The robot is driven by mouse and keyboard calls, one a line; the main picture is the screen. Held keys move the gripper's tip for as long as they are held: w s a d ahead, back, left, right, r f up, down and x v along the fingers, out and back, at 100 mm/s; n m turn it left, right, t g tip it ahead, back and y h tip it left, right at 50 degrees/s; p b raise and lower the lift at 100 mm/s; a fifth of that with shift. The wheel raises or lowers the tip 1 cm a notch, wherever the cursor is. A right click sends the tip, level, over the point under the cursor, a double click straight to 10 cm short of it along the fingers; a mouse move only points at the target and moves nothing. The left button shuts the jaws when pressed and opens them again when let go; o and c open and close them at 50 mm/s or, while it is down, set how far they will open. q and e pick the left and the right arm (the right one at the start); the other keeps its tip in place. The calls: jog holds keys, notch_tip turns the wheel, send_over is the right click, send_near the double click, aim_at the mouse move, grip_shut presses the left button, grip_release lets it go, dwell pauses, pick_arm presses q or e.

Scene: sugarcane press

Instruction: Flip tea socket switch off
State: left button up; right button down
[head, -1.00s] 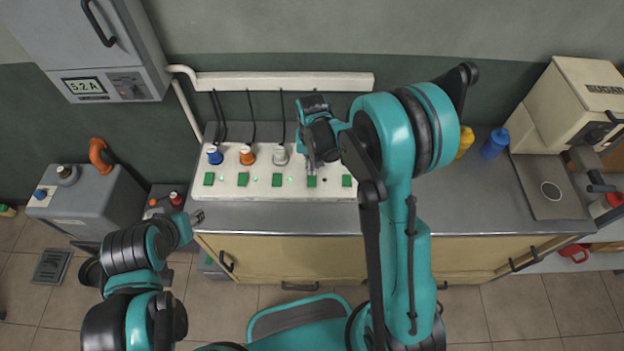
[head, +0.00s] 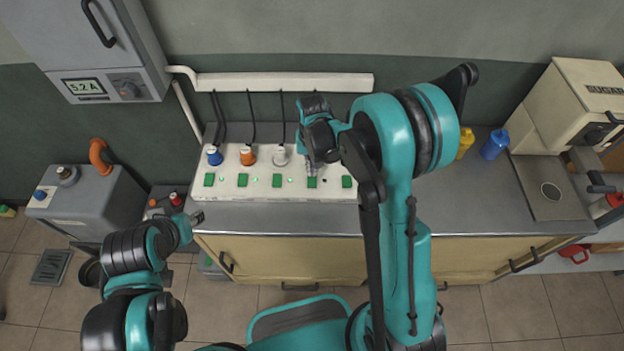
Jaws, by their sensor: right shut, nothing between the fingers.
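A white socket strip (head: 225,188) lies on the steel counter with a row of green switches along its front. Blue (head: 214,156), orange (head: 248,155) and white (head: 281,156) plugs stand in its left sockets. My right gripper (head: 313,170) is shut and empty, pointing down just behind a green switch (head: 311,183). I cannot tell whether its fingertips touch that switch. The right gripper and wrist hide the socket behind it. No label tells which switch is the tea one. My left gripper (head: 197,218) is at the counter's front left edge, and its fingers are too small to judge.
A grey cabinet (head: 135,50) with a 5.2 A display hangs at upper left. A grey machine (head: 95,205) with an orange pipe stands at left. Yellow (head: 465,142) and blue (head: 494,144) containers and a sugarcane press (head: 570,100) stand at right. The counter (head: 470,210) right of my arm is clear.

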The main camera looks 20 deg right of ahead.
aim_at(312, 177)
jog(key=shift+f+b, duration=0.9)
jog(key=shift+f, duration=0.15)
dwell(0.4)
jog(key=shift+r+p, duration=2.35)
jog(key=shift+r, duration=1.2)
jog(key=s+d+r+n+t+b, duration=0.1)
jog(key=s+r+t+b, duration=0.1)
jog(key=s+r, duration=0.3)
jog(key=s+d+r+n+t+b, duration=0.1)
jog(key=s+r+t, duration=0.4)
jog(key=s, duration=0.7)
jog(key=shift+d+r+n+b, duration=0.15)
jog(key=shift+d+n+b, duration=0.35)
jog(key=shift+b, duration=0.5)
